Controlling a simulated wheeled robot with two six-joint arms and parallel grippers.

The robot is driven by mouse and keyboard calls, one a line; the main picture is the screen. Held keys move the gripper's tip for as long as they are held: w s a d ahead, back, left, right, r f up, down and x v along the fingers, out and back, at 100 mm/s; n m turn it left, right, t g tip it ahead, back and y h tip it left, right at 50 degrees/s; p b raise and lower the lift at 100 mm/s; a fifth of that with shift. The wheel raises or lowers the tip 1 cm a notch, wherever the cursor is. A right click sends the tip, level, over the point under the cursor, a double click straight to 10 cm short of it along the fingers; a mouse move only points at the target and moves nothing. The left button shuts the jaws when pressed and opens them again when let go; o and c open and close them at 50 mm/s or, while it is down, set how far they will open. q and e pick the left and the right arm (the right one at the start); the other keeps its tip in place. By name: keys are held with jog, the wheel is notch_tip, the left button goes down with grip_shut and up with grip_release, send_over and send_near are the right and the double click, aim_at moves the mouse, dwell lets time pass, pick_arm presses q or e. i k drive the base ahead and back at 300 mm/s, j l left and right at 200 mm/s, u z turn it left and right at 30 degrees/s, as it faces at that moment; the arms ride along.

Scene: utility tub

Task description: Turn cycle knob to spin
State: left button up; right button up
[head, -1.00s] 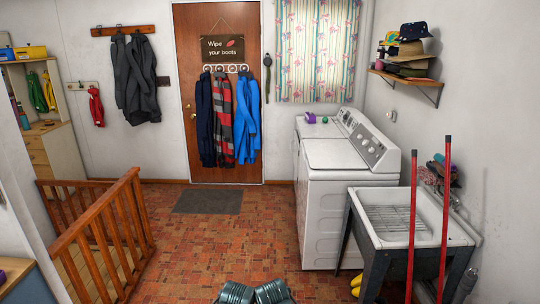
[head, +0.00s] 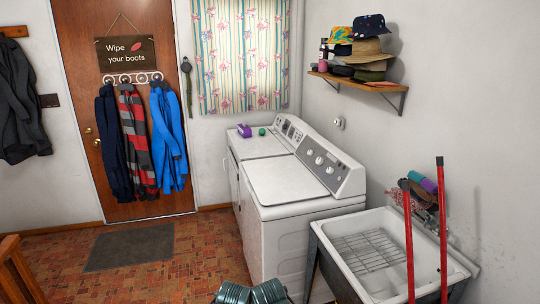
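Two white laundry machines stand side by side along the right wall in the head view. The nearer machine (head: 290,186) has a sloped control panel (head: 345,178) at its back with several round knobs (head: 319,160). The farther machine (head: 256,146) has its own panel (head: 285,128) with smaller controls. I cannot read any label, so I cannot tell which knob is the cycle knob or where it points. Both lids look shut. Two teal ribbed parts of my own arms show at the bottom edge. Neither gripper's fingers are in view.
A utility tub (head: 322,232) with a wire rack stands right of the nearer machine, with two red poles (head: 444,230) at its front. A purple item (head: 244,130) and a green ball (head: 262,132) sit on the farther machine. Floor left of the machines is clear around a grey mat (head: 130,247).

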aim_at(320, 160)
jog(key=i+j+z, duration=0.3)
jog(key=i, duration=0.15)
jog(key=i+j+z, duration=0.3)
jog(key=i+j, duration=0.1)
jog(key=i, duration=0.05)
